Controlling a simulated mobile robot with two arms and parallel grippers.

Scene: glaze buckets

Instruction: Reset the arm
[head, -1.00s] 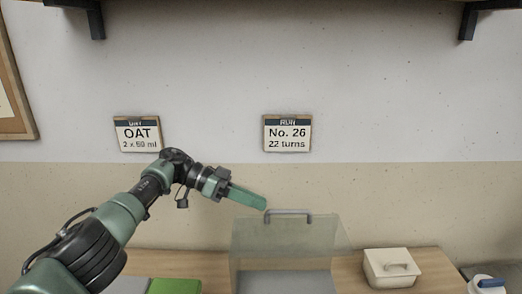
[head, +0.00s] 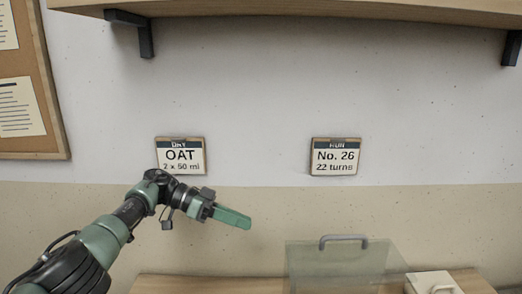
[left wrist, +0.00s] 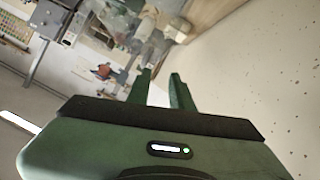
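My left arm comes in from the left in the head view. Its green gripper (head: 234,217) is raised in front of the beige lower wall, left of the clear box. In the left wrist view its two green fingers (left wrist: 160,88) stand apart with a gap between them and nothing held. My right gripper is not in either view.
Two wall signs, OAT (head: 180,156) and No. 26 (head: 335,157), hang behind the arm. A wooden shelf (head: 300,10) is overhead. A clear box with a grey handle (head: 340,262) and a cream lidded box (head: 432,284) stand on the wooden table (head: 200,285).

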